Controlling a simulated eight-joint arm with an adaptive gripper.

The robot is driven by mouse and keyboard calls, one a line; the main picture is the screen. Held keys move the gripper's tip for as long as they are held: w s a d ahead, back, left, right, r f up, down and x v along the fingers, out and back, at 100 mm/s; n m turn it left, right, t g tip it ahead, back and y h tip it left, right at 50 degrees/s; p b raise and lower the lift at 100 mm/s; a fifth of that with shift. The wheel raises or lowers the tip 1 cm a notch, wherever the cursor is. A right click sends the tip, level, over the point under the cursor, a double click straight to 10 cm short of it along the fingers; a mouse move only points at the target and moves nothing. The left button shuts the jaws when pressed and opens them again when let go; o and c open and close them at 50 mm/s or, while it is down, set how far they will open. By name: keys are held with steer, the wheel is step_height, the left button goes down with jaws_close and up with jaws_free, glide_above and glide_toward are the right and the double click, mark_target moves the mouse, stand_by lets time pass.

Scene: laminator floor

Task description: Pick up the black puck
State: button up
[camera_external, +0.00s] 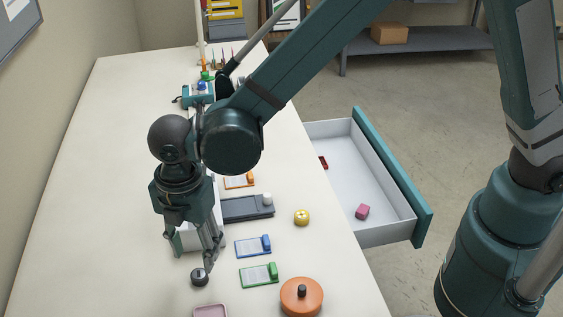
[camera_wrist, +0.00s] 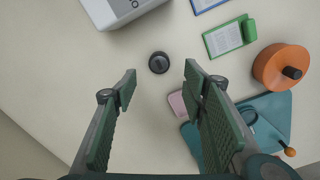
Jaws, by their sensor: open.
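The black puck (camera_external: 199,277) is a small dark round piece with a rounded top on the pale table. In the wrist view the black puck (camera_wrist: 159,62) stands alone on the bare surface, ahead of the gap between my fingers. My gripper (camera_external: 195,258) points down close behind the puck in the external view. In the wrist view my gripper (camera_wrist: 160,80) has its two green pads wide apart with nothing between them. I cannot tell the exact height of the fingertips above the table.
A white machine (camera_wrist: 115,8) stands close to the puck. Green (camera_external: 259,275) and blue (camera_external: 253,246) clipped cards, an orange round pot (camera_external: 301,296), a yellow puck (camera_external: 302,217) and a pink tray (camera_external: 211,311) lie to the right or front. An open drawer (camera_external: 385,237) juts out right.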

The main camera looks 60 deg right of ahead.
mark_target(199, 274)
steer(key=shift+f, duration=1.3)
steer(key=shift+f, duration=0.1)
steer(key=shift+w+f, duration=0.15)
steer(key=shift+f, duration=2.35)
steer(key=c, duration=1)
